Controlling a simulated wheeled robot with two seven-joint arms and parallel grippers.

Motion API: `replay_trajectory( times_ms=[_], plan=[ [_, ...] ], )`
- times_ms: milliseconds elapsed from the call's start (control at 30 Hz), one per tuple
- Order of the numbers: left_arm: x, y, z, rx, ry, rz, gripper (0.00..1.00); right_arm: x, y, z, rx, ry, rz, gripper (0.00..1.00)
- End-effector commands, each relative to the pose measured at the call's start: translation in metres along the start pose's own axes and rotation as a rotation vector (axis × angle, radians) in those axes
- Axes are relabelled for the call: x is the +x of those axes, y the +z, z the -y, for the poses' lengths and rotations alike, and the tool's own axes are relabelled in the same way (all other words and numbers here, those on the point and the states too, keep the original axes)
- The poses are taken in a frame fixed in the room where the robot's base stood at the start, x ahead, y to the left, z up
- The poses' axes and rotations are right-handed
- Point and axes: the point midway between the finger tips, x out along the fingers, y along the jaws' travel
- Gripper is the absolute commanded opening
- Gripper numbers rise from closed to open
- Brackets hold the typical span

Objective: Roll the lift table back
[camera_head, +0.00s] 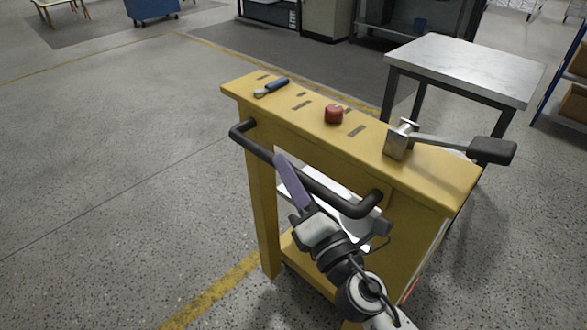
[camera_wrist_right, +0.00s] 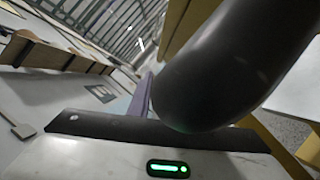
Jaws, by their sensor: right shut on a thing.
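The yellow lift table (camera_head: 262,195) stands in the middle of the head view. Its black push handle (camera_head: 252,147) is a bent bar along the near side, and it fills the upper middle of the right wrist view (camera_wrist_right: 235,65). My right gripper (camera_head: 295,183) is shut on this handle near its middle, with one purple finger showing across the bar. A red knob (camera_head: 333,114), a blue-handled tool (camera_head: 272,87) and a metal lever with a black grip (camera_head: 492,151) are on the yellow top. My left gripper is not in view.
A grey-topped table (camera_head: 465,68) stands close behind the lift table at the right. A blue cart (camera_head: 150,10) is far off at the top left. The speckled floor at the left is clear, with a yellow line (camera_head: 215,293) running across it.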

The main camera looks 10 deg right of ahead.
Motion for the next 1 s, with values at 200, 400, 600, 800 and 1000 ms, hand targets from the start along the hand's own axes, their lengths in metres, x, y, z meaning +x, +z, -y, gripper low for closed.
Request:
replay_trajectory(
  times_ms=[200,400,600,800,1000],
  plan=[
    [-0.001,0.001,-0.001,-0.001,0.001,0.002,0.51,0.001,0.000,-0.007,-0.002,0.013,-0.001,0.00],
    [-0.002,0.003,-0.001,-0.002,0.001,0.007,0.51,0.001,-0.001,-0.006,-0.002,0.013,-0.003,0.37],
    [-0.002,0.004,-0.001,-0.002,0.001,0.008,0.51,0.000,-0.001,-0.004,-0.001,0.008,-0.004,0.37],
    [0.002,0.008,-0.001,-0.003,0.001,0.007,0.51,-0.015,-0.003,-0.001,0.000,0.005,-0.005,0.37],
    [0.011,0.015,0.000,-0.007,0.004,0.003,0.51,-0.055,-0.004,0.001,0.000,0.006,-0.006,0.37]
  ],
)
